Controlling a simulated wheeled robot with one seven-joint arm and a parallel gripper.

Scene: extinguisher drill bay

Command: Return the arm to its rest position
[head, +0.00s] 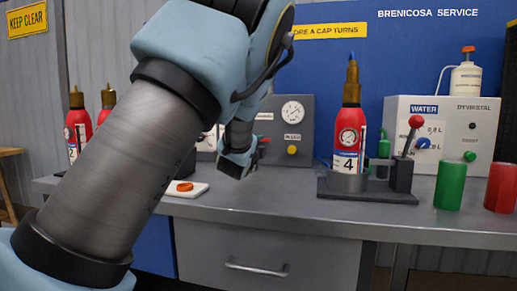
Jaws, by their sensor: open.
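My arm (125,165) crosses the left half of the head view, rising from the lower left and bending down at the wrist. The red extinguisher marked 4 (350,130) stands upright in a dark stand to the right of my gripper.
The grey bench (290,203) holds a white pad with an orange disc (186,187), a red-knobbed lever (416,122), a green cup (450,186) and a red cup (501,188). A WATER unit (443,125) and gauge box (287,112) stand behind. More extinguishers (77,130) are at left.

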